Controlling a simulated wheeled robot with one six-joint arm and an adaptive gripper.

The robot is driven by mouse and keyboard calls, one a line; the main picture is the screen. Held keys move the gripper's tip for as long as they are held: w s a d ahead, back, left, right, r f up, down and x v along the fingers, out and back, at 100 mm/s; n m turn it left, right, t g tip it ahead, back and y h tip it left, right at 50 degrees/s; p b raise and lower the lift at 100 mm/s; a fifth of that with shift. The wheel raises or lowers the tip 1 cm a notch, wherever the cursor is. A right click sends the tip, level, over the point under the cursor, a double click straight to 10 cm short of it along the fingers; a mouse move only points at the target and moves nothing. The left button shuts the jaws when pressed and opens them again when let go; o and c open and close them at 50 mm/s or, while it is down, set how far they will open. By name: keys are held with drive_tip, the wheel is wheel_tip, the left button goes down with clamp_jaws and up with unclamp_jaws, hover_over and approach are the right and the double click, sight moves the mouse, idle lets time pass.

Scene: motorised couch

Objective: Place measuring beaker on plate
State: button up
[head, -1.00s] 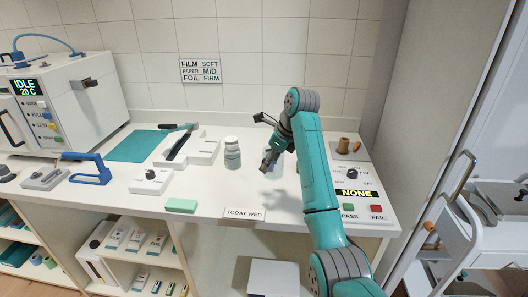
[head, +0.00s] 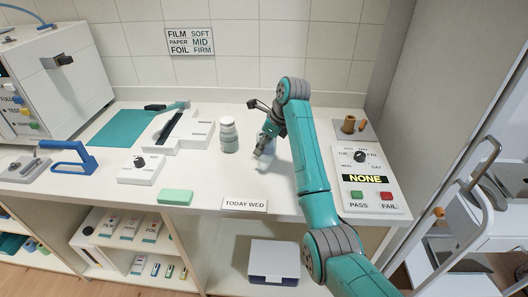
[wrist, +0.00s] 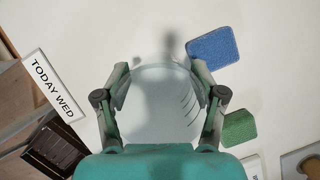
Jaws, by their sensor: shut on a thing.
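My gripper (wrist: 162,100) is shut on the measuring beaker (wrist: 165,115), a clear, pale vessel with dark graduation lines on its right side in the wrist view. In the head view my gripper (head: 264,146) is over the white counter, just right of a lidded bottle. There the beaker is small and mostly lost behind my gripper. I cannot tell whether the beaker touches the counter. I cannot make out a plate in either view.
The lidded bottle (head: 228,136) stands close to my gripper. A blue pad (wrist: 213,48) and a green pad (wrist: 239,128) lie near the beaker. The TODAY WED sign (head: 245,204) is at the front edge. A dial panel (head: 362,180) stands right; a green block (head: 175,197) lies front left.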

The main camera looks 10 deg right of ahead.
sight(264, 152)
drive_tip(key=shift+f, duration=1.6)
drive_tip(key=shift+f, duration=0.1)
drive_tip(key=o, duration=1.3)
